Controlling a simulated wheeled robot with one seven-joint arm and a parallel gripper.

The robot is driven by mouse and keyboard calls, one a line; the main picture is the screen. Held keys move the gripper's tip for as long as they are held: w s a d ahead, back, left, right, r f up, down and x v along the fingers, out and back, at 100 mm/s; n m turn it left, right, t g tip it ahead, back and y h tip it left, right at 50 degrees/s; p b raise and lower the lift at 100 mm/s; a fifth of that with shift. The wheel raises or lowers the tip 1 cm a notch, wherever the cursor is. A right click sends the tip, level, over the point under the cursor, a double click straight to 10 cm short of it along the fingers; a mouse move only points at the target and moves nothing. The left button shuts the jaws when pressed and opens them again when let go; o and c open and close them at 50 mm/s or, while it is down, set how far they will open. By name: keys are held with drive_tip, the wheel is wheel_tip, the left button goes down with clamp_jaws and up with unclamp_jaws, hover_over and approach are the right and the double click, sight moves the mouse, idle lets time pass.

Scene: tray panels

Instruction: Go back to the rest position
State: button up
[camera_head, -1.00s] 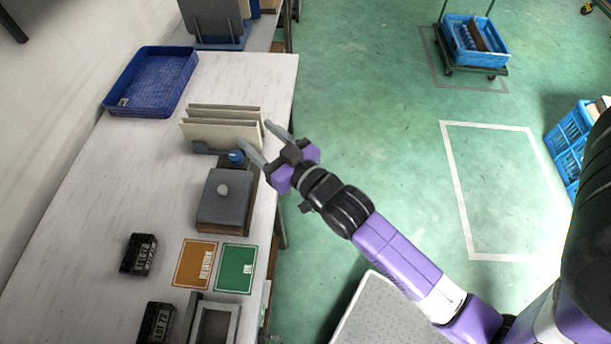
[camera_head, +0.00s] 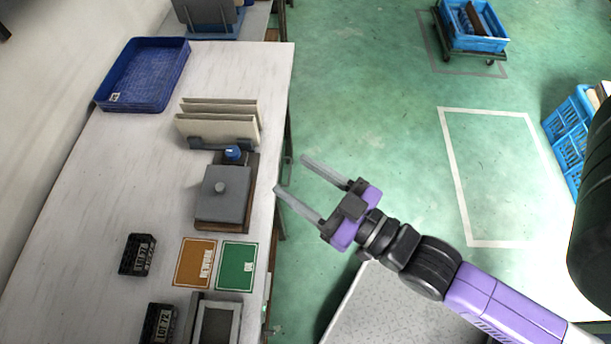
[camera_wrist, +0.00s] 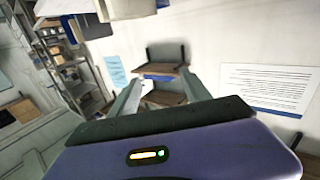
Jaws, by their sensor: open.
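My gripper (camera_head: 291,174) is open and empty in the head view. It is over the green floor, just right of the table's right edge, and touches nothing. Its two grey fingers point to the upper left, toward the table. In the wrist view the fingers (camera_wrist: 160,92) are spread apart with nothing held between them. The white table (camera_head: 95,190) fills the left of the head view. On it, beige panels (camera_head: 215,125) stand upright in a dark rack. A grey block fixture (camera_head: 222,195) with a round knob sits in front of them.
An empty blue tray (camera_head: 143,75) lies at the table's back left. An orange card (camera_head: 195,262), a green card (camera_head: 237,267) and two black lot blocks (camera_head: 137,254) lie nearer. Blue crates (camera_head: 572,130) stand at the right. The floor between is clear.

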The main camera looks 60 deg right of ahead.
drive_tip(key=shift+s+a+r, duration=0.15)
drive_tip(key=shift+s, duration=0.4)
drive_tip(key=s+a+f+g+y, duration=0.1)
drive_tip(key=s+a+f+g, duration=0.1)
drive_tip(key=s, duration=0.8)
drive_tip(key=shift+s+a+g+y, duration=0.35)
drive_tip(key=shift+a+g, duration=0.15)
drive_tip(key=shift+a, duration=0.1)
